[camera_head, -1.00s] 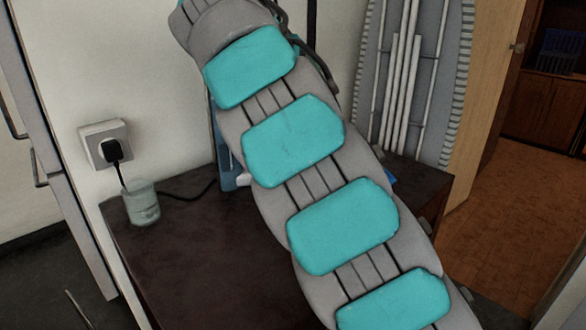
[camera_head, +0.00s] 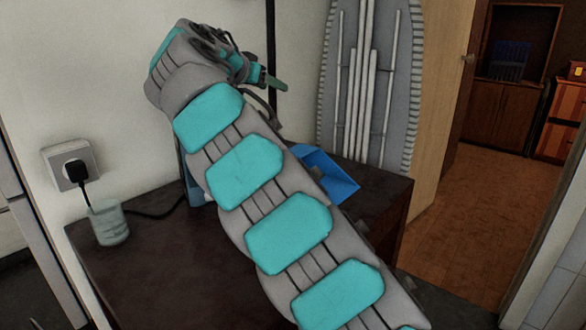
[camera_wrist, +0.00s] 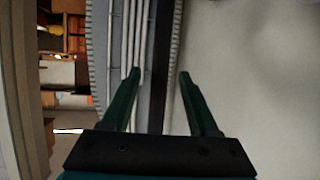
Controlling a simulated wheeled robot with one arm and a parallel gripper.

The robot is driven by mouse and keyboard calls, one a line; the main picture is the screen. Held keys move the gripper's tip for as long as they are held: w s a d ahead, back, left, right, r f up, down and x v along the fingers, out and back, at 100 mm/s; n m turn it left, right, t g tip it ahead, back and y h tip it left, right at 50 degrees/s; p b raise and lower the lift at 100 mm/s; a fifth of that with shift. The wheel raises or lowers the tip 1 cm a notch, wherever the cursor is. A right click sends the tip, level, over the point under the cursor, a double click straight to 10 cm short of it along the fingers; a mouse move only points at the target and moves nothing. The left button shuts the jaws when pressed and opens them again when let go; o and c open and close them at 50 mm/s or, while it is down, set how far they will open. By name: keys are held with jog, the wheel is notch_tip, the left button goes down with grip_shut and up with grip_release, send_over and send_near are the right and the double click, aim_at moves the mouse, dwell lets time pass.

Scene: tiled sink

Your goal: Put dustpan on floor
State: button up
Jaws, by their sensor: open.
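A blue object that looks like the dustpan (camera_head: 328,174) lies on the right part of the dark tabletop in the head view. My arm hides part of it. My gripper (camera_head: 275,83) is raised well above the tabletop, up and left of the dustpan in the picture. The dustpan does not show in the wrist view. Open brown floor (camera_head: 445,245) lies to the right, beyond the table.
The dark table (camera_head: 150,265) carries a glass cup (camera_head: 109,223) at left, below a wall socket (camera_head: 70,165). An ironing board (camera_head: 395,90) stands behind the table. A dark pole (camera_head: 271,45) is near my gripper. A doorway opens at right, with cabinets (camera_head: 495,115) beyond.

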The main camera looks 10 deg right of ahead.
jog(key=shift+w+d+f, duration=0.3)
jog(key=shift+w+d, duration=0.15)
jog(key=shift+d, duration=0.05)
jog(key=shift+a, duration=0.1)
grip_shut()
dwell(1.0)
